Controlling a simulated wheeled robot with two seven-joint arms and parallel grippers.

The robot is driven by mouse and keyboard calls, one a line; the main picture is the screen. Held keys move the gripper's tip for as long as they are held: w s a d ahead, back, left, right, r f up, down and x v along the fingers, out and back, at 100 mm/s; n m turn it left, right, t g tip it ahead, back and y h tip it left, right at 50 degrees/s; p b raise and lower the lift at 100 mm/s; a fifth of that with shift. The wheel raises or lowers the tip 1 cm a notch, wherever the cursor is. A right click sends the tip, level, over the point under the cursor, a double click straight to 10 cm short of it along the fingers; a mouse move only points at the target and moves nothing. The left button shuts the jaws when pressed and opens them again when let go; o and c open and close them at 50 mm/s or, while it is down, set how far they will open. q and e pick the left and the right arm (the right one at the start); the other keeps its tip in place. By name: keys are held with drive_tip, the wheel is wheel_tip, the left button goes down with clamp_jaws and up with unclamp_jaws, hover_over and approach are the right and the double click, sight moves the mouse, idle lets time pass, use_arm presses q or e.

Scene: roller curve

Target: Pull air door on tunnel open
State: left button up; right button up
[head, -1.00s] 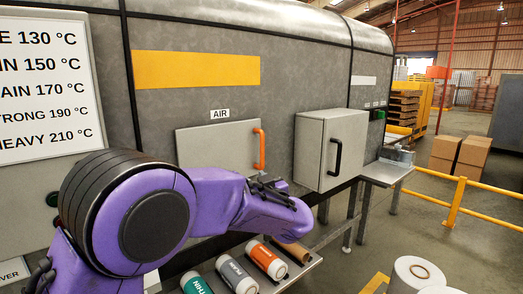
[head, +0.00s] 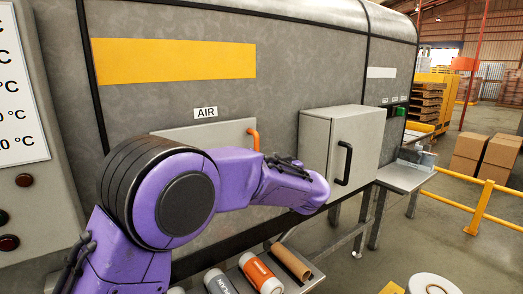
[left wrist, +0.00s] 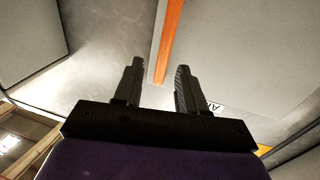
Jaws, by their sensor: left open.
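The air door (head: 190,135) is a grey panel on the tunnel's side below the AIR label (head: 206,113). It looks closed against the tunnel, and my arm covers its lower part. Its orange bar handle (head: 254,138) is at the right edge, its lower end hidden by my arm. My left gripper (head: 288,165) is just right of and below the handle in the head view. In the left wrist view, its two dark fingers (left wrist: 159,68) are apart and empty. The orange handle (left wrist: 169,38) appears between and beyond the tips; I cannot tell the depth gap. My right gripper is not in view.
A grey box with a black handle (head: 345,163) juts out right of the air door, close to my gripper. Rolls (head: 260,273) lie on a shelf below. A side table (head: 405,176) and yellow railing (head: 482,205) stand at right.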

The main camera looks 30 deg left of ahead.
use_arm(q)
drive_tip(key=x, duration=0.2)
drive_tip(key=p+x, duration=0.1)
drive_tip(key=x, duration=0.5)
drive_tip(key=shift+s+a+f+p, duration=0.15)
drive_tip(key=shift+s+p, duration=0.1)
drive_tip(key=shift+p, duration=0.05)
drive_tip(key=shift+s, duration=0.1)
clamp_jaws()
